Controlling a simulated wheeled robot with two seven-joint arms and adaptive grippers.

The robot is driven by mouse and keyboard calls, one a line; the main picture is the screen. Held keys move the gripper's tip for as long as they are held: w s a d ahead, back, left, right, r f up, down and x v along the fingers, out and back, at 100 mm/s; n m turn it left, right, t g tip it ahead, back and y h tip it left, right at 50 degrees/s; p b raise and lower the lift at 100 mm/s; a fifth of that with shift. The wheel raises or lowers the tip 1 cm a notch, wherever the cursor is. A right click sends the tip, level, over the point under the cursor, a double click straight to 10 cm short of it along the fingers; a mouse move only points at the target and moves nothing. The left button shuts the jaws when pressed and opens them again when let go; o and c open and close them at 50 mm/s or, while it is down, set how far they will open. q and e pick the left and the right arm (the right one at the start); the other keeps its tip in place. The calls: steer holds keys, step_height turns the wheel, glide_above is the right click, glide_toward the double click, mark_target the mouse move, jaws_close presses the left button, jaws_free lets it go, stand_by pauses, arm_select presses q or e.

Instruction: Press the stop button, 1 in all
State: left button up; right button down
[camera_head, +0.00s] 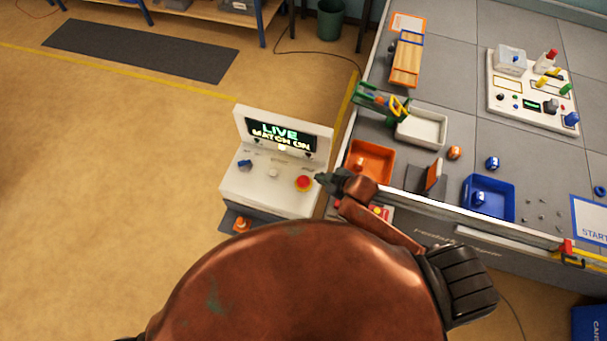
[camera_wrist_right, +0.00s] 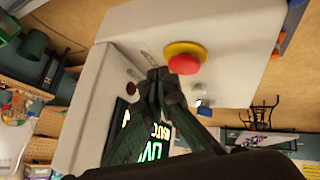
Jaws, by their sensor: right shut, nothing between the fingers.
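The stop button (camera_head: 304,183) is a red mushroom cap on a yellow ring, at the right of the white console's (camera_head: 237,190) sloped top. The console's screen (camera_head: 283,138) reads "LIVE MATCH ON". My right gripper (camera_head: 322,179) is shut and empty, its tip just right of the button in the head view. In the right wrist view the shut fingertips (camera_wrist_right: 160,75) appear just beside the red cap (camera_wrist_right: 184,64); whether they touch it I cannot tell. My left gripper is not in view.
A blue knob (camera_head: 245,165) and a pale button (camera_head: 272,173) share the console top. To the right, a grey table holds an orange bin (camera_head: 370,160), a white tray (camera_head: 423,128) and a blue bin (camera_head: 489,198). Open floor lies left of the console.

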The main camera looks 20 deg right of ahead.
arm_select(q)
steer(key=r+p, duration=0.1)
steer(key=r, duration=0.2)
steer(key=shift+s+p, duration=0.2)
steer(key=shift+p, duration=0.2)
arm_select(e)
steer(key=w+a+r+n+y, duration=0.2)
steer(key=a+r+n, duration=0.3)
steer(key=r+n, duration=0.1)
steer(key=shift+w+r+g, duration=0.25)
steer(key=shift+r+g, duration=0.05)
steer(key=shift+r, duration=0.25)
steer(key=shift+a, duration=0.15)
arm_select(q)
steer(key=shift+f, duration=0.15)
arm_select(e)
steer(key=b, duration=0.7)
glide_above(305, 182)
step_height(305, 182, down, 7)
steer(key=shift+s+f, duration=0.1)
steer(key=shift+f, duration=0.75)
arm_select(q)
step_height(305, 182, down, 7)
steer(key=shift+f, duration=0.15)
